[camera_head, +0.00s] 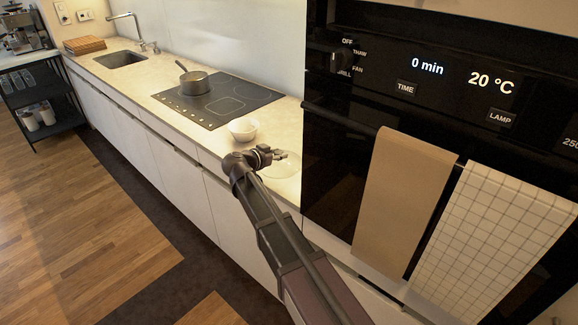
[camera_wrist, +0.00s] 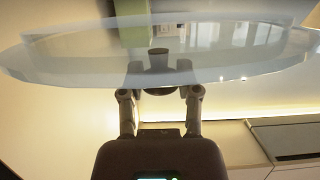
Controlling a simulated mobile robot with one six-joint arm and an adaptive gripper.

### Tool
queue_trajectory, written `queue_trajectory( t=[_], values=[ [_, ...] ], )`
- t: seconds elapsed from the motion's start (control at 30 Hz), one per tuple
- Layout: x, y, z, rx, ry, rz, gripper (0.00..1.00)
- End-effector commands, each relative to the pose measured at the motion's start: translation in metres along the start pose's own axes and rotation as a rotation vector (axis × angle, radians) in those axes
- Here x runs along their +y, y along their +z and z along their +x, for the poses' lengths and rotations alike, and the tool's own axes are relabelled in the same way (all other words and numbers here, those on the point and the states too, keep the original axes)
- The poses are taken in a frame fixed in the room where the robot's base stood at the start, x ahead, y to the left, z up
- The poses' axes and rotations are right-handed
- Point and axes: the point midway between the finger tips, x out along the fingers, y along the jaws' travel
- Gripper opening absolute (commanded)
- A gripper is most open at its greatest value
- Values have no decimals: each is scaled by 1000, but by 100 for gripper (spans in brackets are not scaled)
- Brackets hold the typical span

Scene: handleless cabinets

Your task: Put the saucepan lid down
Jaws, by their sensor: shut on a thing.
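The saucepan lid (camera_wrist: 80,52) is a clear glass disc with a dark knob (camera_wrist: 159,60), seen close up in the wrist view. My gripper (camera_wrist: 160,88) is shut on the knob, with one finger on each side. In the head view the lid (camera_head: 284,165) shows as a pale see-through disc over the near end of the counter, by my gripper (camera_head: 272,153). Whether the lid touches the counter cannot be told. The saucepan (camera_head: 194,81) stands uncovered on the hob, its handle pointing up and left.
A white bowl (camera_head: 243,129) stands on the counter between hob (camera_head: 219,100) and lid. The black oven (camera_head: 345,120) with two hanging towels (camera_head: 405,200) rises close on the right. The counter (camera_head: 135,76) is clear between sink and hob.

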Motion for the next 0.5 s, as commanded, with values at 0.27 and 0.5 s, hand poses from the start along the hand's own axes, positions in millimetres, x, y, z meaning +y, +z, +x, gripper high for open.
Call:
queue_trajectory(
  t=[0.27,0.5],
  values=[
    [29,-1,14,0,0,0,0],
    [30,-2,16,1,0,0,0]
  ],
)
